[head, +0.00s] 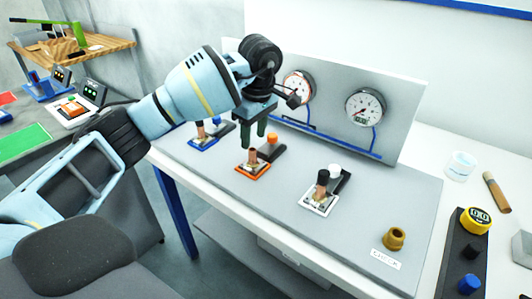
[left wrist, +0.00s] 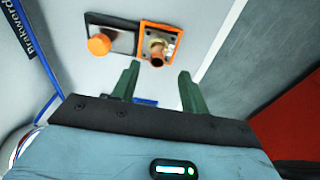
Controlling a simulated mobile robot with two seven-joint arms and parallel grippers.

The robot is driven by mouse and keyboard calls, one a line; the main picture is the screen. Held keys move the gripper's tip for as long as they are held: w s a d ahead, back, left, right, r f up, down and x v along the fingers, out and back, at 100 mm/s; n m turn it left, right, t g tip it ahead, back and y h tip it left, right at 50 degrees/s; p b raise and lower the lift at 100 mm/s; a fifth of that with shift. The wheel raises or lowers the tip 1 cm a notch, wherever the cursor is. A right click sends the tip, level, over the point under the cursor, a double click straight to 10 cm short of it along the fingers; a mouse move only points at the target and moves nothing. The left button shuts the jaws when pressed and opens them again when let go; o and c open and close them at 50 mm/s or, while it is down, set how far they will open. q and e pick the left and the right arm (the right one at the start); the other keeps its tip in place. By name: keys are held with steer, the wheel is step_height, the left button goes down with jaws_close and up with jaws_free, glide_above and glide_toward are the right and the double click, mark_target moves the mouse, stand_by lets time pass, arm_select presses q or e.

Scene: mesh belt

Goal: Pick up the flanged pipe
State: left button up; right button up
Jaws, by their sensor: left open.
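A short ochre hollow piece with a wider base, which looks like the flanged pipe (head: 395,238), stands upright at the front right of the grey panel, near a small white label. My left gripper (head: 254,136) is open and empty, pointing down above the orange-plated valve (head: 253,165), well to the left of the flanged pipe. In the left wrist view my left gripper (left wrist: 158,88) shows two green fingers apart, with the orange-plated valve (left wrist: 160,35) beyond them. The flanged pipe is not seen in the left wrist view. My right gripper is not in view.
Blue-plated (head: 203,140) and white-plated (head: 320,200) valves flank the orange one. An upright board with two gauges (head: 365,107) stands behind. A black button box (head: 466,250), a clear cup (head: 460,165) and a brown cylinder (head: 496,192) lie right. Panel around the flanged pipe is mostly clear.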

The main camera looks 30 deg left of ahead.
mark_target(252, 156)
arm_select(q)
steer(key=shift+w+a, duration=0.1)
steer(key=shift+w, duration=0.3)
steer(key=shift+s, duration=0.35)
steer(key=shift+s+f, duration=0.1)
steer(key=shift+f, duration=0.3)
steer(key=shift+a+f, duration=0.1)
steer(key=shift+f, duration=0.9)
steer(key=shift+w+a+f+p, duration=0.15)
steer(key=shift+f, duration=1)
steer(key=shift+w+a+f+p, duration=0.1)
steer(key=shift+a+f+p, duration=0.05)
steer(key=shift+f, duration=1)
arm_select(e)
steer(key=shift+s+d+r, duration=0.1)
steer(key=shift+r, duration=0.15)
